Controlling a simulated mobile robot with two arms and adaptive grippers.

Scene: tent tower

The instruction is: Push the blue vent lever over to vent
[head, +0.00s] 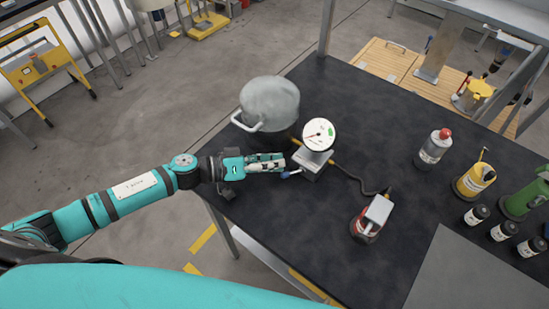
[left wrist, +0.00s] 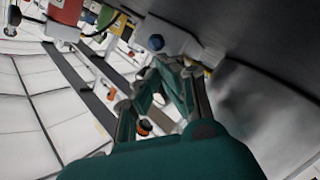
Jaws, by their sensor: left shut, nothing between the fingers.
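The blue vent lever (head: 291,174) sticks out from the left side of a small grey metal box (head: 313,163) with a round white dial gauge (head: 319,134) above it. My left gripper (head: 283,161) is shut and empty, with its fingertips close to the lever; I cannot tell whether they touch. My right gripper is not in view.
A large grey pot (head: 269,101) stands behind my left gripper. A cable runs from the box to a red device (head: 370,219). A red-capped bottle (head: 435,146), a yellow canister (head: 472,180) and small dark bottles stand at the right. The dark table (head: 385,110) is clear behind the gauge.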

